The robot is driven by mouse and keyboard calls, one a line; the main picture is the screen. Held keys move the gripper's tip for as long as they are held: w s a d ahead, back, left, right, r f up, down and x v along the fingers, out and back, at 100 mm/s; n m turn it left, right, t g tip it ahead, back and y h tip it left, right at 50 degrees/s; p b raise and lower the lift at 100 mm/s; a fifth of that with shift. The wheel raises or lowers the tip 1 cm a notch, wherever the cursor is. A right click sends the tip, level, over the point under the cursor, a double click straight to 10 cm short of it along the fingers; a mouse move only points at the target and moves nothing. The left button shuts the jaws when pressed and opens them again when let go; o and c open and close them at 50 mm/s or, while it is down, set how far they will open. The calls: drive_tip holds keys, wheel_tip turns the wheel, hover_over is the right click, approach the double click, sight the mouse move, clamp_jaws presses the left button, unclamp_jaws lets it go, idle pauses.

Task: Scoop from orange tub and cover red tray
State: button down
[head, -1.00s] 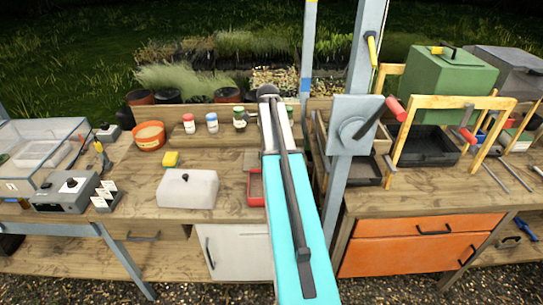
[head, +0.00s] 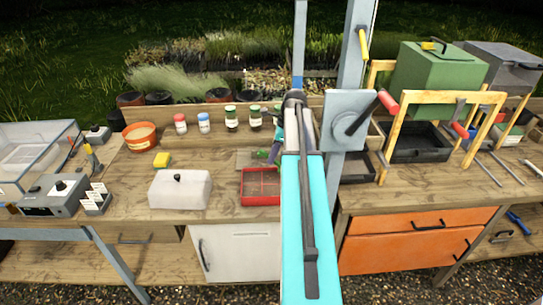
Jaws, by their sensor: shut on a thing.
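The red tray (head: 261,202) lies near the front edge of the bench, just left of my arm. It has a red rim and a brownish inside with thin dividing lines. My gripper (head: 275,151) is beyond the tray, partly hidden by my own arm. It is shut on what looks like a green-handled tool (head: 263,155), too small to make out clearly. I cannot tell whether the tool carries any material.
Several jars (head: 231,118) line the back. A grey post with a crank box (head: 346,120) stands right of my arm.

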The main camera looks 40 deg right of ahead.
drive_tip(key=shift+s, duration=0.1)
drive_tip(key=shift+t+y, duration=0.5)
drive_tip(key=shift+t, duration=0.1)
drive_tip(key=shift+t+y, duration=0.3)
drive_tip(key=shift+d, duration=0.1)
